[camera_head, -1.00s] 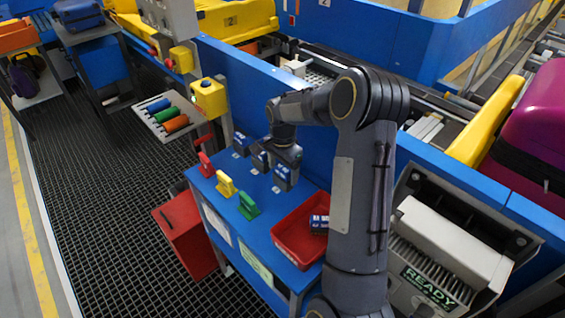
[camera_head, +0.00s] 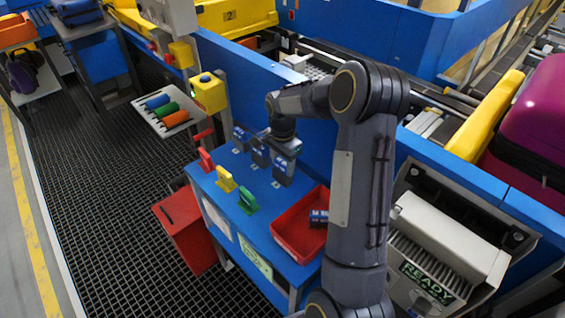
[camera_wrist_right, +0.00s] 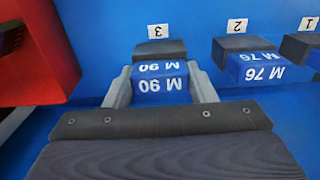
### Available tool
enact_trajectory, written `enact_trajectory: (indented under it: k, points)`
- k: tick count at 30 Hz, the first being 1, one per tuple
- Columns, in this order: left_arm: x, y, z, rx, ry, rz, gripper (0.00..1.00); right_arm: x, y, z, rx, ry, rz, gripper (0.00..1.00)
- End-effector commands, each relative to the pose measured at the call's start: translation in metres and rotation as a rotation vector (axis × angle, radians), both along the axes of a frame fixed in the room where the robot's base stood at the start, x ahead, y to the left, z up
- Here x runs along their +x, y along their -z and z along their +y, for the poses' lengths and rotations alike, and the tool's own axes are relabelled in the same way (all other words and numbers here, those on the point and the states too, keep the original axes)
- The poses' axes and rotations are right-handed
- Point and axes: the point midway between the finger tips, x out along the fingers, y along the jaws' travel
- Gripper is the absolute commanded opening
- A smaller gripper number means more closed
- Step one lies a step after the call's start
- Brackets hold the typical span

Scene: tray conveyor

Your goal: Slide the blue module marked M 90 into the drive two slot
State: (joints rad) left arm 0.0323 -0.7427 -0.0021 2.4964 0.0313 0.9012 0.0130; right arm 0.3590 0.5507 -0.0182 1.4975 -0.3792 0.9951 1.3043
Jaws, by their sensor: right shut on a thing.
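The blue module marked M 90 (camera_wrist_right: 160,86) is at the place labelled 3 in the right wrist view, with a dark block behind it. My right gripper (camera_wrist_right: 158,98) is shut on it, a grey finger on each side. In the head view my right gripper (camera_head: 284,148) is above the nearest of the blue modules (camera_head: 283,172) on the blue table. A blue module marked M 76 (camera_wrist_right: 262,69) stands beside it at label 2. I cannot make out which opening is the drive two slot. My left gripper is not in view.
The blue table (camera_head: 238,219) also holds red, yellow (camera_head: 226,181) and green (camera_head: 248,202) handled pieces, and a red tray (camera_head: 290,240) with a blue item (camera_head: 318,217). A grey unit with a READY display (camera_head: 427,284) stands at right. A blue wall (camera_head: 240,85) runs behind the table.

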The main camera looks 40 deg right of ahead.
Motion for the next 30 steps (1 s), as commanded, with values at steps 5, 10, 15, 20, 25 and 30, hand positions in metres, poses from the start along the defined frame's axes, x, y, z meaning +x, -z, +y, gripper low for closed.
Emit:
enact_trajectory:
  k: [5, 10, 15, 20, 25, 30]
  points:
    - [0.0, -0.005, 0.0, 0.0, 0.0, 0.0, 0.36, 0.0, -0.007, 0.0, 0.0, 0.0, -0.001, 0.27]
    - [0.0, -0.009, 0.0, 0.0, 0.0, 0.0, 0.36, 0.0, -0.012, 0.0, 0.0, 0.0, -0.001, 0.27]
    - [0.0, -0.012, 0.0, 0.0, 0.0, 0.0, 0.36, 0.0, -0.017, 0.0, 0.0, 0.0, -0.001, 0.27]
    - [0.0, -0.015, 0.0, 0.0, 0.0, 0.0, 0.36, 0.0, -0.022, 0.0, 0.001, 0.0, -0.001, 0.27]
    - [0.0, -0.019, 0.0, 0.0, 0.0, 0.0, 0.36, 0.0, -0.027, 0.0, 0.001, 0.0, 0.0, 0.27]
    - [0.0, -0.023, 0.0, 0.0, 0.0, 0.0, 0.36, 0.0, -0.032, 0.0, 0.0, 0.0, 0.0, 0.27]
